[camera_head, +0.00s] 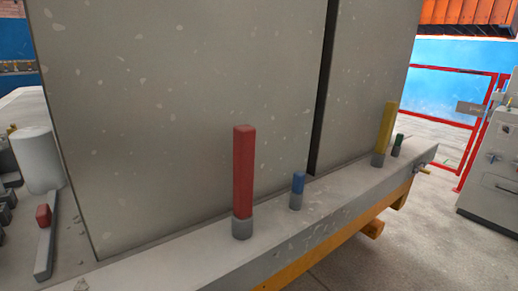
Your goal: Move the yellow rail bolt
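The yellow rail bolt (386,126) stands upright in a grey collar on the ledge of the panel mould (300,231), right of centre in the head view. It is tall and close to the concrete panel's right part. A short dark green bolt (399,142) stands just right of it. A short blue bolt (298,183) and a tall red bolt (243,172) stand further left and nearer on the same ledge. My gripper does not show in this view.
Large speckled grey panels (180,100) rise behind the bolts, with a dark gap between them. A white cylinder (38,160) and a small red block (43,215) are at left. A grey cabinet (490,165) and red railing (470,150) are at right. Floor is clear at lower right.

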